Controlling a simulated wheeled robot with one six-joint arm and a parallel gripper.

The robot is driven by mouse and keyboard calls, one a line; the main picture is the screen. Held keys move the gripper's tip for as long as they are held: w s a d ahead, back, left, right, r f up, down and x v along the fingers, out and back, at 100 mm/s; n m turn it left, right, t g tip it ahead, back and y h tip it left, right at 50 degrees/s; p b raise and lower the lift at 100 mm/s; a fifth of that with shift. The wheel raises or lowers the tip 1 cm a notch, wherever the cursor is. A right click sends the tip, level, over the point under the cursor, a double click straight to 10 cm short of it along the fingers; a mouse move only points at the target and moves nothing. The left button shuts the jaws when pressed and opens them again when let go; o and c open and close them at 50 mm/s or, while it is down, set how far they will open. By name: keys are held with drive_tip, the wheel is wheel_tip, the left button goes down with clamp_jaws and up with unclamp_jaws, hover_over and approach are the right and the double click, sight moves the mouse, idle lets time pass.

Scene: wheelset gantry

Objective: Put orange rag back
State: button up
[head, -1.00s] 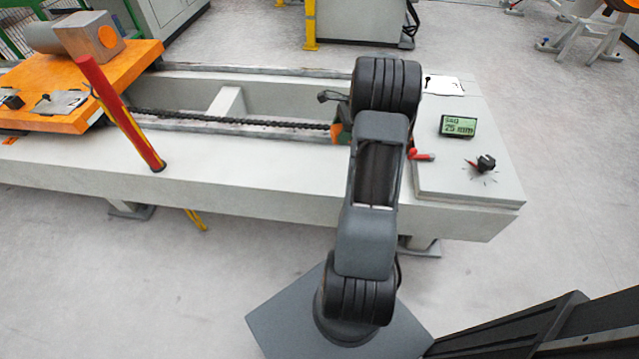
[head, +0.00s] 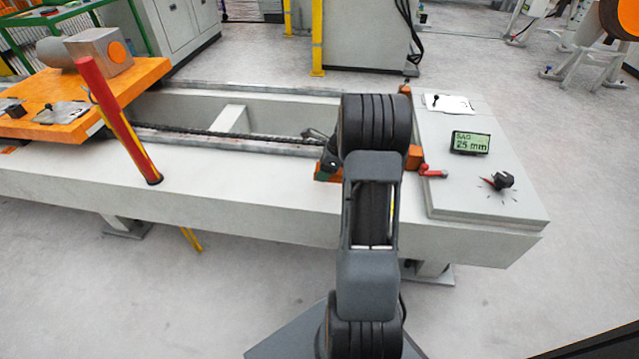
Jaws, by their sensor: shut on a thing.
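My gripper (head: 326,158) is mostly hidden behind my own dark arm. Only a dark part and a thin grey piece show at the arm's left side, over the bench's right part near the end of the chain. A bit of orange (head: 325,176) shows just below that dark part. It looks like the orange rag, shut in my gripper; the rest of it and the fingertips are hidden. Whether it touches the bench cannot be told.
The long grey bench (head: 240,200) has an open trough with a chain (head: 220,134). A red post (head: 118,120) stands left. An orange carriage (head: 140,80) is far left. An orange block (head: 414,157), red handle (head: 432,172), display (head: 471,143) and knob (head: 503,180) are right.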

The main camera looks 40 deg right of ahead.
sight(320, 186)
drive_tip(key=shift+w+a+f, duration=0.2)
drive_tip(key=shift+a+f, duration=0.15)
drive_tip(key=shift+f, duration=0.2)
drive_tip(key=f, duration=0.1)
drive_tip(key=f+b, duration=0.2)
drive_tip(key=shift+w+a+f, duration=0.1)
drive_tip(key=shift+a+f, duration=0.15)
drive_tip(key=shift+f, duration=0.15)
drive_tip(key=shift+r, duration=0.15)
drive_tip(key=o, duration=0.9)
